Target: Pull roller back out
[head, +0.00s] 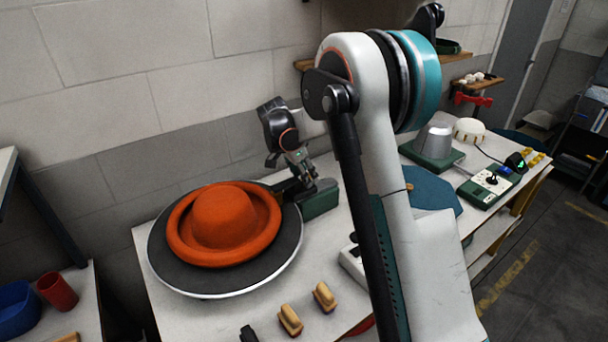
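An orange hat (222,217) with a rolled brim sits on a round dark plate (276,262) with a light rim at the left of the bench. Against the plate's right back edge stands a green block (321,203) with a dark metal fitting on top, which appears to be the roller unit. The roller itself cannot be made out clearly. My gripper (291,162) points down just above this fitting, behind the hat. Whether it touches or holds the fitting cannot be told, and its fingers are too small and dark to read.
My arm covers the bench's middle. Two yellow-topped brushes (290,320) lie at the front edge. To the right are a blue-grey board (432,190), a grey cone on a green base (436,142) and a control box with a joystick (487,186). A block wall (130,100) stands close behind.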

